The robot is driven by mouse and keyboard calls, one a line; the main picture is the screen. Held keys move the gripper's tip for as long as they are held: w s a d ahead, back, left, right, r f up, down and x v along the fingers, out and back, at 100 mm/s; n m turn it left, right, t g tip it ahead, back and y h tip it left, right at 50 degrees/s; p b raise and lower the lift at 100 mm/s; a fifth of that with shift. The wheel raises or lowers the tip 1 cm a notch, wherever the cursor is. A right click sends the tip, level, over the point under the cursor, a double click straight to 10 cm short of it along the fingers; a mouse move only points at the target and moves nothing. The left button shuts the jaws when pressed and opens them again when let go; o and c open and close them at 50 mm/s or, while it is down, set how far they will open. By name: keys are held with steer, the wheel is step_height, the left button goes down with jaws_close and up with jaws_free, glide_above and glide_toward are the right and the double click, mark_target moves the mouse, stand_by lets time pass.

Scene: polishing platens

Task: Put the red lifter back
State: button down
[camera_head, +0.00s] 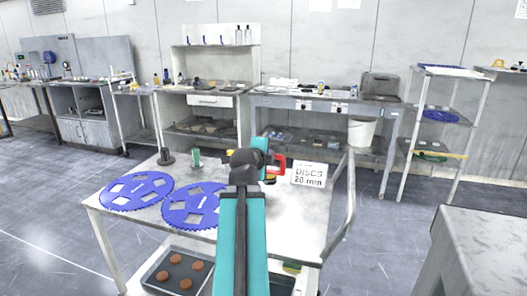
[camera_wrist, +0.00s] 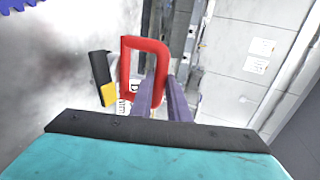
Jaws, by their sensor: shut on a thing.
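The red lifter (camera_wrist: 128,62) shows as a red rectangular loop in the wrist view. My gripper (camera_wrist: 163,85) is shut on it, with its purple fingers at the loop's right and lower side. In the head view the red lifter (camera_head: 281,167) is a small red shape beside my gripper (camera_head: 272,160), above the right part of the white table (camera_head: 290,215). My arm hides part of the table there. The lifter's lower part is hidden, so I cannot tell whether it touches anything.
A black and yellow object (camera_wrist: 103,78) is left of the lifter. A "DISCS 20 mm" sign (camera_head: 309,174) stands to the right. Two blue perforated discs (camera_head: 136,191), a black post (camera_head: 166,157) and a green post (camera_head: 195,158) are on the table. A tray (camera_head: 152,279) of brown discs lies below.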

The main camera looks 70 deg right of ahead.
steer(key=shift+w+d+r+p, duration=0.15)
steer(key=shift+w+d+p, duration=0.65)
steer(key=shift+p, duration=3.4)
steer(key=w+d+f+p, duration=0.1)
steer(key=w+d, duration=0.3)
steer(key=d, duration=0.3)
steer(key=shift+f, duration=0.15)
steer(key=shift+f+p, duration=0.55)
steer(key=shift+f, duration=1.1)
steer(key=shift+f, duration=0.15)
steer(key=c, duration=1.7)
jaws_free()
steer(key=shift+s, duration=0.1)
